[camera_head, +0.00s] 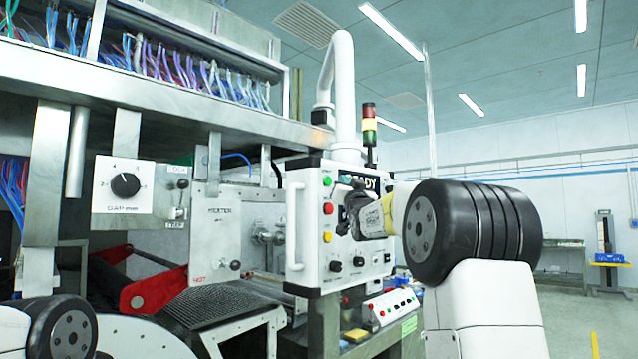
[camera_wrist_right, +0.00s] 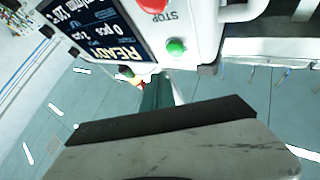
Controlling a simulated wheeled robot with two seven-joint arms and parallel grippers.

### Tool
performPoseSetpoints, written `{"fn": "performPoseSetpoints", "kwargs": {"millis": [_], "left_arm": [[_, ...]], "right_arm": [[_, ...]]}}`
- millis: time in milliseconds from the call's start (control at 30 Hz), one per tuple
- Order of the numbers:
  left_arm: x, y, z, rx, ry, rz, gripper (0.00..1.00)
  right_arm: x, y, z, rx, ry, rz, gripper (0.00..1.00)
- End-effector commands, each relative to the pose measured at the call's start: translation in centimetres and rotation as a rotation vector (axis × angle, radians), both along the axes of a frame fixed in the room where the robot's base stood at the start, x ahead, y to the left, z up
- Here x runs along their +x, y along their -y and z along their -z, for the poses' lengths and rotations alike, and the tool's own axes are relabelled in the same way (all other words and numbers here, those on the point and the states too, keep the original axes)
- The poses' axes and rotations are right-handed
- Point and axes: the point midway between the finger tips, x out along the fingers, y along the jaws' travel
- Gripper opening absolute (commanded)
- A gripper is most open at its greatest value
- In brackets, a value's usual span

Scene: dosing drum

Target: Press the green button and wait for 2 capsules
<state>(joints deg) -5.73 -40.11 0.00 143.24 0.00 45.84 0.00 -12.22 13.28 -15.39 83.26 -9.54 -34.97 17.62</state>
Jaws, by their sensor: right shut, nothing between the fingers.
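The white control box (camera_head: 310,260) stands at centre in the head view. The green button (camera_head: 327,181) is at the upper left of its face, above a red button (camera_head: 328,208) and a yellow one (camera_head: 327,237). The green button also shows in the right wrist view (camera_wrist_right: 176,46), uncovered, next to the red STOP button (camera_wrist_right: 152,6). The display (camera_wrist_right: 105,35) reads READY and 0 pcs. My right gripper (camera_head: 347,214) is shut and empty in front of the box face, right of the buttons, apart from the green button. No capsules are visible. My left gripper is out of view.
A white handle (camera_head: 294,226) runs along the box's left side. A signal tower (camera_head: 369,130) rises behind the box. A panel with a black knob (camera_head: 125,185) and a red-armed roller unit (camera_head: 155,290) stand to the left.

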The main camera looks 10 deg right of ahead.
Motion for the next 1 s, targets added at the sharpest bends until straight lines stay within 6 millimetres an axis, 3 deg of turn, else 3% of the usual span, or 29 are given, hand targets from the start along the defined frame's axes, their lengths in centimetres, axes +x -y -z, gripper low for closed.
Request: {"fn": "performPoseSetpoints", "kwargs": {"millis": [300, 1000], "left_arm": [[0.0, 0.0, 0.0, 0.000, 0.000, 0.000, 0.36], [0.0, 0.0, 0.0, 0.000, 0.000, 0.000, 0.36]], "right_arm": [[1.9, -1.5, 0.0, -0.001, 0.000, 0.000, 0.00], [2.0, -1.6, 0.0, 0.000, 0.000, 0.000, 0.00]]}}
